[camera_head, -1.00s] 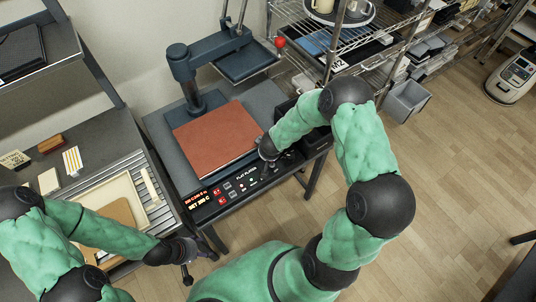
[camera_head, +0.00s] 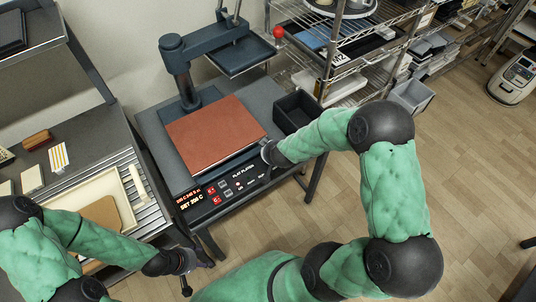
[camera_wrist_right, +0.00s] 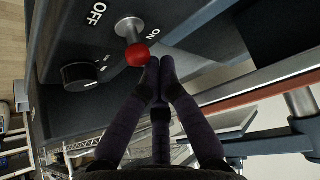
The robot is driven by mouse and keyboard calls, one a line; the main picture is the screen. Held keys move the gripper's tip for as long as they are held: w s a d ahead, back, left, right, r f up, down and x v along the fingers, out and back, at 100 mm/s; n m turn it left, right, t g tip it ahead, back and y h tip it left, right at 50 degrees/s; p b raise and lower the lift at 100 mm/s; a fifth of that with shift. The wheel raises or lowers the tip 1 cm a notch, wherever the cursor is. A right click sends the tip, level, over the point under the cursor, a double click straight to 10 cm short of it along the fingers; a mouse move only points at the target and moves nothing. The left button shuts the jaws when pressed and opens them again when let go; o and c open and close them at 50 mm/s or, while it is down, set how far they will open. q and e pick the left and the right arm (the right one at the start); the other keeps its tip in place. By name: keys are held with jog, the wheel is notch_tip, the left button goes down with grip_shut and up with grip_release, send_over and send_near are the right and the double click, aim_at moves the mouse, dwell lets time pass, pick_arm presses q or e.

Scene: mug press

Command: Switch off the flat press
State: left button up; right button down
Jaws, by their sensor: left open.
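The flat press (camera_head: 182,53) stands in the head view, with a brown pad (camera_head: 214,135) and a front panel (camera_head: 222,190) with red digits. In the right wrist view, a metal toggle switch with a red ball tip (camera_wrist_right: 137,54) sits between the labels OFF and ON, its lever leaning to the ON side. My right gripper (camera_wrist_right: 160,68) is shut, its fingertips together beside the red ball; I cannot tell whether they touch it. In the head view it hides part of the panel's right end. My left gripper (camera_head: 193,262) is open and empty, low at the left.
A black bin (camera_head: 297,110) is right of the pad. A black knob (camera_wrist_right: 80,76) is near the switch. A wire shelf (camera_head: 340,60) stands behind at the right.

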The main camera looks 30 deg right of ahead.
jog(key=shift+s, duration=0.1)
jog(key=shift+r, duration=0.2)
jog(key=shift+r+p, duration=0.7)
jog(key=shift+p, duration=0.3)
pick_arm(q)
jog(key=shift+r, duration=0.85)
